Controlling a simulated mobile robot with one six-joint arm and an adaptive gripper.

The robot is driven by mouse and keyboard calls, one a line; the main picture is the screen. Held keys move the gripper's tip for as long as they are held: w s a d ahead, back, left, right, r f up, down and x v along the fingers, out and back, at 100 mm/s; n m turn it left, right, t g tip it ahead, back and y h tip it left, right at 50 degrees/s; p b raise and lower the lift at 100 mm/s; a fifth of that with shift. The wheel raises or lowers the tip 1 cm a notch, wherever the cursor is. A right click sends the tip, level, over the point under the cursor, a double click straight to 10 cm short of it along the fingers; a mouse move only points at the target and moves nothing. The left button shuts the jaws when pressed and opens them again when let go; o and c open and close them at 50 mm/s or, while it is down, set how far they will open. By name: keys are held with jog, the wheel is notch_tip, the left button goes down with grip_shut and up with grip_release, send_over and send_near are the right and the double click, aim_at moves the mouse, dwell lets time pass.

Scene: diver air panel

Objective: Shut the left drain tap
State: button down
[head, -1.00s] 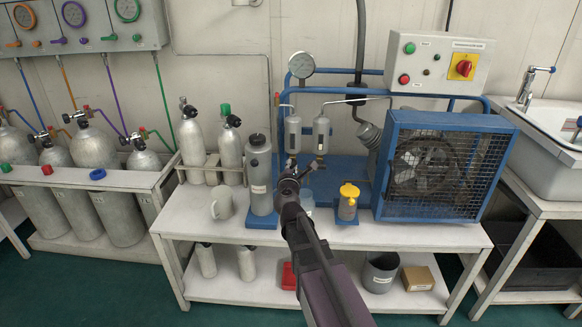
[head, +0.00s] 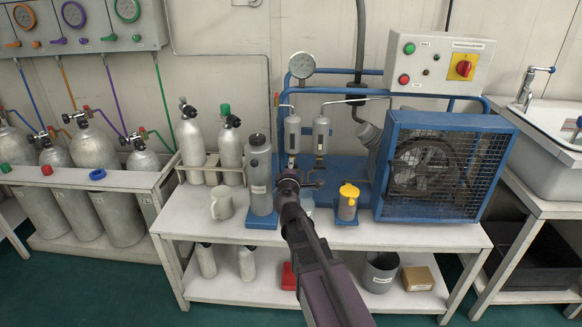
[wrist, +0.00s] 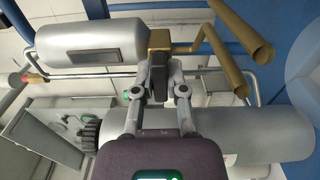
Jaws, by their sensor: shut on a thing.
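The left drain tap shows in the wrist view as a brass body (wrist: 160,40) at the end of a silver cylinder (wrist: 90,50). A bent brass pipe leads off it. The handle's exact angle cannot be told. In the head view my gripper (head: 290,175) is below the left silver cylinder (head: 293,134) and hides the tap there. The right cylinder (head: 321,134) has its own tap (head: 319,162), apart from my gripper.
A grey canister (head: 260,180) stands close to the left of my gripper, with a mug (head: 222,204) beyond it. A yellow-topped jar (head: 348,202) stands to the right, before the blue caged fan (head: 445,165). The bench front (head: 400,236) is clear.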

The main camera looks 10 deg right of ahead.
dwell(0.3)
jog(key=c, duration=0.7)
grip_release()
jog(key=shift+s, duration=0.1)
jog(key=shift+v, duration=3.65)
